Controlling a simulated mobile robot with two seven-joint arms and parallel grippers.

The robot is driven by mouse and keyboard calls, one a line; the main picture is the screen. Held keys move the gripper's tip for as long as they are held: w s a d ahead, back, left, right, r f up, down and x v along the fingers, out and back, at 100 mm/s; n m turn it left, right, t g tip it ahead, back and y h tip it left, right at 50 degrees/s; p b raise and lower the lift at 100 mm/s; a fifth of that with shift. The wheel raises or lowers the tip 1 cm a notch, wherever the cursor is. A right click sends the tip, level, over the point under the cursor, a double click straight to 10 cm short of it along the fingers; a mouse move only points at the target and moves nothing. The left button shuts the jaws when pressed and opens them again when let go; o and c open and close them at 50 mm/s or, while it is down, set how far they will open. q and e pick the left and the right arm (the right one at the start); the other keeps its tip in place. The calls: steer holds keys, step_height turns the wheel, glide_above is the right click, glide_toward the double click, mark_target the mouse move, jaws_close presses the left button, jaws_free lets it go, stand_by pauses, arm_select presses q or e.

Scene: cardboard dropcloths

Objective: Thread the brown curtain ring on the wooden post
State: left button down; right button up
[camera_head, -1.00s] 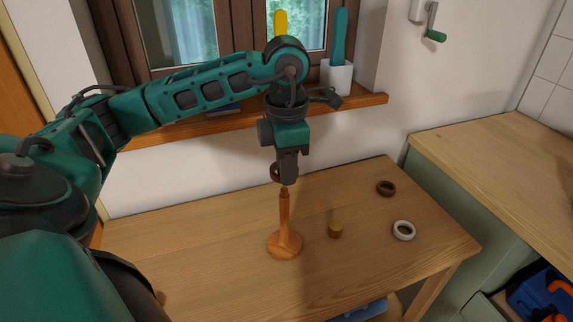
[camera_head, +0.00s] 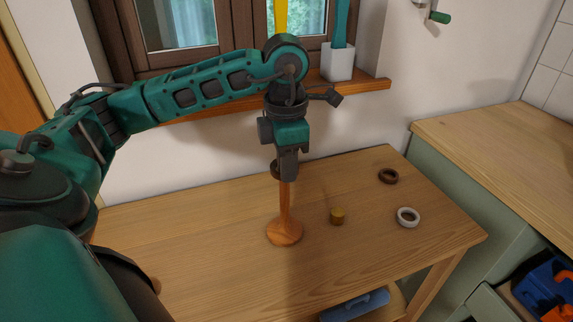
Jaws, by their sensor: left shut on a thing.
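The wooden post (camera_head: 285,207) stands upright on its round base on the table. My left gripper (camera_head: 287,178) is over the top of the post, pointing down, and hides the post's tip. It is shut on a dark brown ring (camera_head: 275,170), which shows only in part at the gripper's left side. I cannot tell whether this ring is around the post or beside it. Another brown ring (camera_head: 388,176) lies flat at the table's back right. My right gripper is not in view.
A window sill with a white pot (camera_head: 338,62) is behind. A counter (camera_head: 500,150) stands at the right.

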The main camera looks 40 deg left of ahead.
arm_select(q)
steer(key=shift+s+d+f, duration=0.15)
steer(key=shift+s+f, duration=0.05)
steer(key=shift+f, duration=0.45)
steer(key=c, duration=1.2)
jaws_free()
steer(key=shift+o, duration=0.7)
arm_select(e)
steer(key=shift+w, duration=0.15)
arm_select(q)
steer(key=shift+w+r, duration=0.1)
steer(key=shift+r, duration=0.45)
step_height(320, 180, up, 13)
steer(key=p, duration=0.3)
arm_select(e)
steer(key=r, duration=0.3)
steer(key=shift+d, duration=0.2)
arm_select(q)
steer(key=shift+r, duration=0.1)
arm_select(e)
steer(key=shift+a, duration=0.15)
